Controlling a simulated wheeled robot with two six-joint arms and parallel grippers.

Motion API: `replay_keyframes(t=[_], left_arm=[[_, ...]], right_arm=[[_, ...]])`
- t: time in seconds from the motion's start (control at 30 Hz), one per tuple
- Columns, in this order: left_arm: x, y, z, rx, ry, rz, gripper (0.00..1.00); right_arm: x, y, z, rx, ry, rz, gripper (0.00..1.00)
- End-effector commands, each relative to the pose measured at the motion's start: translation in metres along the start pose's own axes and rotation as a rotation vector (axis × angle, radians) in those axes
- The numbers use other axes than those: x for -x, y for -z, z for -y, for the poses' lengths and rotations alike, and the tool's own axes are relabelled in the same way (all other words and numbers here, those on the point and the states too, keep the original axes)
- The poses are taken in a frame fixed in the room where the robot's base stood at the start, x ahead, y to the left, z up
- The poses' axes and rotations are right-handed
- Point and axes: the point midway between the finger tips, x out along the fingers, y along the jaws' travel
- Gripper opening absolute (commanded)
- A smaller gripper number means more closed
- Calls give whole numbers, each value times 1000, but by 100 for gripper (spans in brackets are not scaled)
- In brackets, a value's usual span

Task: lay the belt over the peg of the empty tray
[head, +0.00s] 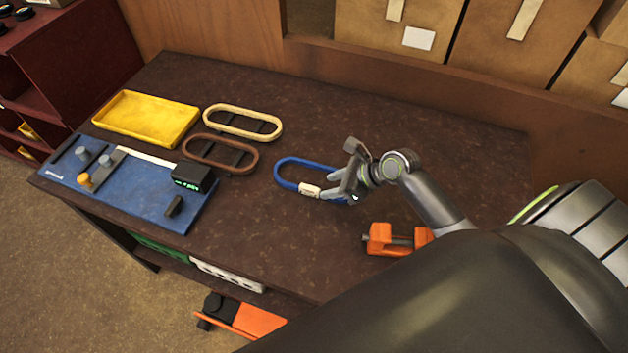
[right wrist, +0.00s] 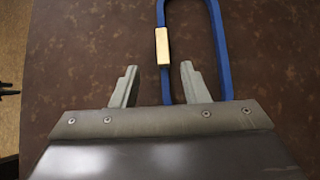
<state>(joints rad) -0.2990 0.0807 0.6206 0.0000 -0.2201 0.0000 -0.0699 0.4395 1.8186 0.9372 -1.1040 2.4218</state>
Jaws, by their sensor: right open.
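A blue belt (head: 278,173), a closed loop with a cream tag (head: 309,190), lies on the table. My right gripper (head: 343,186) is open at its near right end, which it partly hides. In the right wrist view, the gripper's fingers (right wrist: 158,76) stand either side of one strand of the belt (right wrist: 220,50), just below the tag (right wrist: 162,46). I cannot tell how far above the table the fingertips are. A yellow tray (head: 146,119) is empty, and I see no peg in it. A blue board (head: 150,205) carries short grey pegs and an orange knob. My left gripper is not in view.
A cream loop (head: 243,110) and a brown loop (head: 220,138) lie over dark pieces right of the yellow tray. A black box with a green display (head: 194,177) stands on the board. An orange clamp (head: 385,240) sits near my right arm.

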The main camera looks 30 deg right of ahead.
Motion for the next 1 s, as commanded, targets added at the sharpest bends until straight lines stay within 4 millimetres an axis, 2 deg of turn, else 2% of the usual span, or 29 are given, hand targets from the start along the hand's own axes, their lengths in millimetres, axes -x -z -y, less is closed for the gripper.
replay_keyframes(t=[0.1, 0.33, 0.7, 1.0], left_arm=[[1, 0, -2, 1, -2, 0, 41], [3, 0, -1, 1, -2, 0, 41], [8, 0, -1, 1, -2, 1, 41], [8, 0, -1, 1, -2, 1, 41]], right_arm=[[-13, -1, 0, -1, 0, 2, 41], [-25, 0, 1, -1, 0, 1, 41], [-66, 2, 4, -1, 0, 0, 41], [-69, 2, 4, 2, 1, 0, 41]])
